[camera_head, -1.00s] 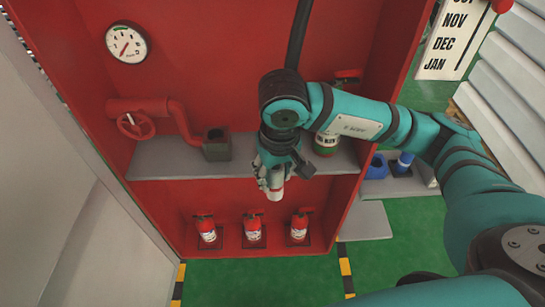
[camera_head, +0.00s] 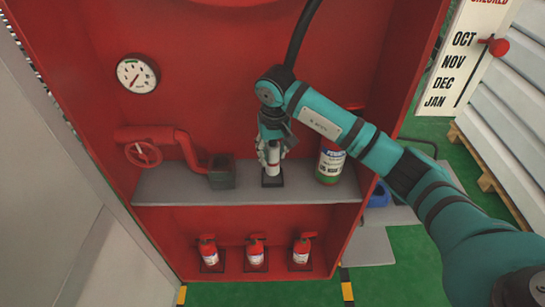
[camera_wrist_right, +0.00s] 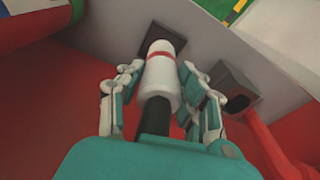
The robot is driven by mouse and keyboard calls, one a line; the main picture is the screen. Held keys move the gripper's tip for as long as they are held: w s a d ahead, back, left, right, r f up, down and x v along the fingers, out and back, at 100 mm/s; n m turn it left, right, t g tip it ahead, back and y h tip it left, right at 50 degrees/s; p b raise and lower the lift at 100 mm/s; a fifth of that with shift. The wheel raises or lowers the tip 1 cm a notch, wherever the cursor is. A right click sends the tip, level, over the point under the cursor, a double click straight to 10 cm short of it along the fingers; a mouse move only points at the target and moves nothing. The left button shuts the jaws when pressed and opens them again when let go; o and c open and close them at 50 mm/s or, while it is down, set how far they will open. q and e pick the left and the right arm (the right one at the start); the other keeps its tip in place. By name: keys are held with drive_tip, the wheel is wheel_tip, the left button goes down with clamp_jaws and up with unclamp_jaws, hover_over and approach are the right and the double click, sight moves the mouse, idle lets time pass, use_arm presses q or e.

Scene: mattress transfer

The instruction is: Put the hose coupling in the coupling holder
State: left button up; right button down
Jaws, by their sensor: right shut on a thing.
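The hose coupling (camera_head: 273,160), white with a red band, is in my right gripper (camera_head: 270,153), upright in the head view. In the right wrist view the coupling (camera_wrist_right: 162,75) lies between the fingers of my right gripper (camera_wrist_right: 165,88), with the black hose at its near end. Its far end overlaps a flat black square pad (camera_head: 272,181) on the grey shelf; I cannot tell whether they touch. A dark grey box with an opening (camera_head: 222,173), likely the coupling holder, stands to the left, apart from the coupling. My left gripper is not in view.
A larger extinguisher (camera_head: 330,163) stands on the shelf (camera_head: 175,187) right of my gripper. A red pipe with a valve wheel (camera_head: 143,153) runs to the dark box. Three small extinguishers (camera_head: 256,252) stand below. A gauge (camera_head: 138,73) hangs on the red back wall.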

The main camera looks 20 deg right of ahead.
sight(272, 160)
drive_tip(key=shift+w+f, duration=0.2)
drive_tip(key=shift+f, duration=0.05)
wheel_tip(272, 160, down, 2)
drive_tip(key=shift+f+p, duration=0.2)
drive_tip(key=shift+p, duration=0.55)
drive_tip(key=shift+f, duration=0.45)
drive_tip(key=c, duration=0.9)
unclamp_jaws()
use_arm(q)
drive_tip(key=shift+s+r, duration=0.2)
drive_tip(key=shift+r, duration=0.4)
use_arm(e)
drive_tip(key=shift+o, duration=0.2)
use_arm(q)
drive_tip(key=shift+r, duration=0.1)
use_arm(e)
drive_tip(key=shift+r, duration=0.1)
